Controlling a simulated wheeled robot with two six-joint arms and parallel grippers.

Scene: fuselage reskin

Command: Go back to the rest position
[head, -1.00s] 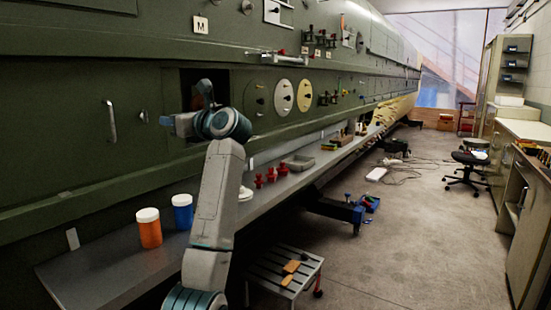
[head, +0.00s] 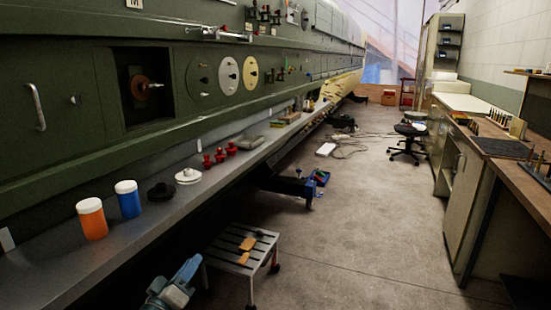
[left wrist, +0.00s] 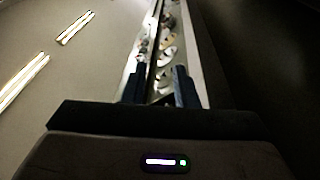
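My left arm (head: 173,287) shows only as a short blue-grey piece at the bottom of the head view, low in front of the shelf and left of the step stool. In the left wrist view my left gripper (left wrist: 160,80) has its two dark fingers apart, with nothing held between them. It is clear of the fuselage panel and the shelf. My right gripper is in neither view now.
A grey shelf (head: 150,222) runs along the green fuselage (head: 70,150), carrying an orange jar (head: 92,220), a blue jar (head: 128,200) and several red pieces. A step stool (head: 235,250) stands beside my left arm. The floor to the right (head: 350,240) is open up to the workbench.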

